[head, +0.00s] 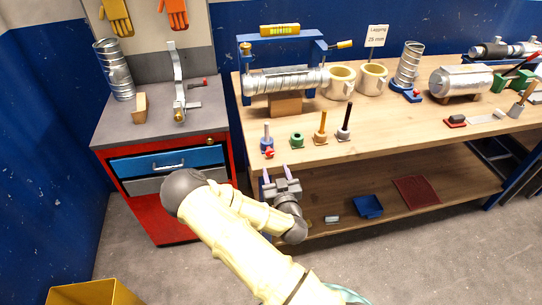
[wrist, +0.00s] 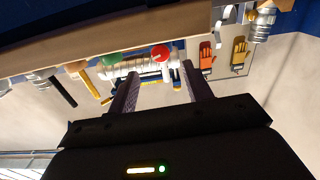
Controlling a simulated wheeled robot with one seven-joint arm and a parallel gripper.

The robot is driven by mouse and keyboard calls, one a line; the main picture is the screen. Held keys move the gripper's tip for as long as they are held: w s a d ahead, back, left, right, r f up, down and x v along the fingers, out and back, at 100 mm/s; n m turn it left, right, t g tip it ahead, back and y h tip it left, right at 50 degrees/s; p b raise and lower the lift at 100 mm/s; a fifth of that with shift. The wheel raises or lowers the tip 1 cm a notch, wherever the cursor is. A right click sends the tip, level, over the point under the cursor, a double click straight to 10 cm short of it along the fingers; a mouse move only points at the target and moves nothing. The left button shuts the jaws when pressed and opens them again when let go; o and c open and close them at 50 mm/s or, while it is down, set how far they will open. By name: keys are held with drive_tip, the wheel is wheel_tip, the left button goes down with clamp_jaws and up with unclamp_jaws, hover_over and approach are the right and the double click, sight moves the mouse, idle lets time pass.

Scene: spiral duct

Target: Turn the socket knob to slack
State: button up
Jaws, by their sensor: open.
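A small blue socket (head: 267,146) with an upright pale pin stands at the bench's front left edge. A red knob (head: 269,154) sits on its front side. In the wrist view, which is upside down, the round red knob (wrist: 160,53) shows ahead of the gap between my fingertips. My gripper (head: 276,174) is open and empty, just in front of the bench edge and a little below the knob in the head view. Both fingers (wrist: 162,72) are apart and do not visibly touch the knob. The knob's setting cannot be read.
Behind is a spiral duct (head: 285,82) in a blue frame. A red cabinet (head: 222,155) stands left. A lower shelf (head: 400,190) lies under the bench.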

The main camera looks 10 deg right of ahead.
sight(270, 155)
drive_tip(key=w+p, duration=0.1)
drive_tip(key=w, duration=0.6)
drive_tip(key=shift+w, duration=0.4)
drive_tip(key=c, duration=1)
